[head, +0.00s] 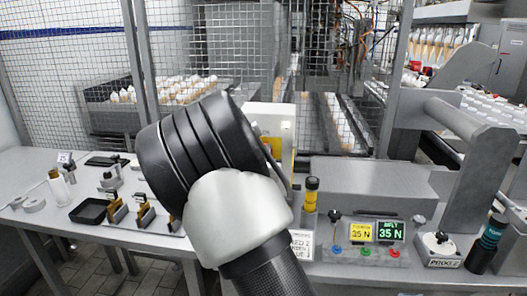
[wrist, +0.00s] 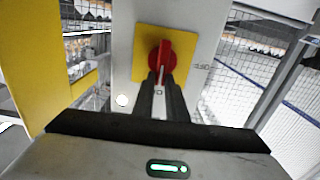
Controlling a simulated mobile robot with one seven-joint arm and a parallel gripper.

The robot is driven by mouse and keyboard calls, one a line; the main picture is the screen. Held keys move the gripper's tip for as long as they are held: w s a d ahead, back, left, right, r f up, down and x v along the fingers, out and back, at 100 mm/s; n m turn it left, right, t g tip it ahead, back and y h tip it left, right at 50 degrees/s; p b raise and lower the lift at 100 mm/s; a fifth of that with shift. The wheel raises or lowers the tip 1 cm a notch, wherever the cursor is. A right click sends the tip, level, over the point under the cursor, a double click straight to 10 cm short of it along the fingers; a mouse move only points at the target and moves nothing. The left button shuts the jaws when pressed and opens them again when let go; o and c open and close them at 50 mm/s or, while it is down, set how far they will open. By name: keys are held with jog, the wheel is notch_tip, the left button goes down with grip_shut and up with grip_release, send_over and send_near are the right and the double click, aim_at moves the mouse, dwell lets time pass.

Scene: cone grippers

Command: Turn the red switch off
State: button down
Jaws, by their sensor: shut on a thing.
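The red switch (wrist: 163,54) is a round rotary knob with a raised grip on a yellow square plate (wrist: 143,40), fixed to a pale box face. My gripper (wrist: 160,80) is directly in front of it in the wrist view. Its two dark fingers are shut on the lower part of the knob's grip. A pale mark shows on the grip between the fingertips. In the head view the pale box (head: 268,115) with yellow on it shows behind my arm, which hides the switch and my gripper.
A white round button (wrist: 122,100) is left of the fingers, and a yellow panel (wrist: 44,50) stands farther left. In the head view, a console (head: 365,232) with lit displays and a yellow-black cylinder (head: 311,195) are right of my arm. A table (head: 35,215) with small parts is left.

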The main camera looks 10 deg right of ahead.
jog(key=shift+w+a+f+n+p, duration=0.15)
jog(key=shift+a+f+n+p, duration=0.6)
jog(key=shift+n, duration=2.2)
jog(key=shift+w+a+f+n+p, duration=0.15)
jog(key=shift+n+p, duration=1.15)
jog(key=shift+n, duration=1.7)
jog(key=shift+w+a+f+n+p, duration=0.1)
jog(key=shift+a+f+n+p, duration=0.65)
jog(key=shift+n, duration=2.2)
jog(key=shift+d+r+p, duration=0.25)
jog(key=shift+d+p, duration=0.05)
jog(key=shift+d, duration=0.1)
jog(key=c, duration=1.8)
grip_release()
jog(key=shift+o, duration=0.2)
jog(key=shift+s, duration=0.1)
jog(key=p+v, duration=0.1)
jog(key=v, duration=1.6)
jog(key=shift+s, duration=0.15)
